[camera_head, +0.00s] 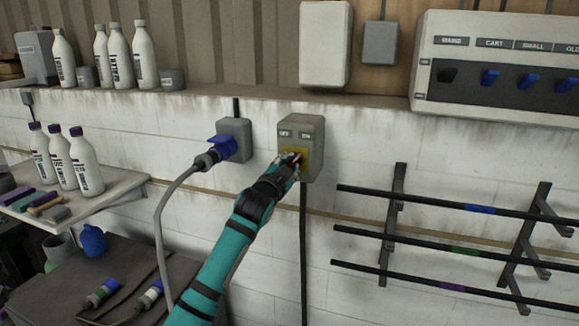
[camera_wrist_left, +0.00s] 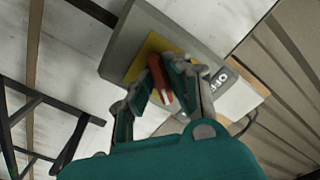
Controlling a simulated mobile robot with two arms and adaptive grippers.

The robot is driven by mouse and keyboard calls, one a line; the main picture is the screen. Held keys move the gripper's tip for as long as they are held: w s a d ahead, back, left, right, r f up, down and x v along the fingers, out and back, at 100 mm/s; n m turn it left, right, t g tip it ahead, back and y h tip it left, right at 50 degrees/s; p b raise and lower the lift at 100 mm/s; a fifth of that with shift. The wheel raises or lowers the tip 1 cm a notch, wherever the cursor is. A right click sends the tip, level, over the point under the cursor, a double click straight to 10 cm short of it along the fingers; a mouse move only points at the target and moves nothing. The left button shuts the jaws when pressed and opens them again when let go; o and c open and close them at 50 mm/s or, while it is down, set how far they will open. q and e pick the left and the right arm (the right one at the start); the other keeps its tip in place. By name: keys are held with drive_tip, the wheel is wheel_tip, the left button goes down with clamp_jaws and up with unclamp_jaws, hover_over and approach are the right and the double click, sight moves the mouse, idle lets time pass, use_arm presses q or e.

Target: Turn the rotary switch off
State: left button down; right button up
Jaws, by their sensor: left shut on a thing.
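The rotary switch is a grey wall box (camera_head: 313,135) with OFF and ON labels at the top and a yellow plate (camera_head: 303,156) on its front. My left gripper (camera_head: 296,165) reaches up to the plate and hides most of the knob. In the left wrist view, the red knob (camera_wrist_left: 157,76) stands out from the yellow plate (camera_wrist_left: 151,50) of the grey box (camera_wrist_left: 125,35). My left gripper (camera_wrist_left: 162,92) is shut on the red knob, with a finger on each side. The knob's exact angle against the labels is hard to tell. My right gripper is not in view.
A grey socket with a blue plug (camera_head: 222,146) and cable sits left of the box. A breaker panel (camera_head: 495,75) is at upper right. Dark rods on a wall rack (camera_head: 440,200) are at right. Bottles (camera_head: 75,158) stand on the left shelf.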

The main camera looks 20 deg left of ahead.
use_arm(q)
drive_tip(key=shift+n, duration=0.3)
drive_tip(key=shift+d+f+n, duration=0.1)
drive_tip(key=shift+n, duration=0.9)
drive_tip(key=n, duration=0.4)
drive_tip(key=shift+d+b, duration=0.1)
drive_tip(key=shift+b, duration=0.2)
drive_tip(key=shift+d+n+p, duration=0.2)
drive_tip(key=shift+n+p, duration=0.1)
drive_tip(key=shift+n, duration=4.5)
drive_tip(key=c, duration=1.3)
unclamp_jaws()
drive_tip(key=shift+c, duration=0.2)
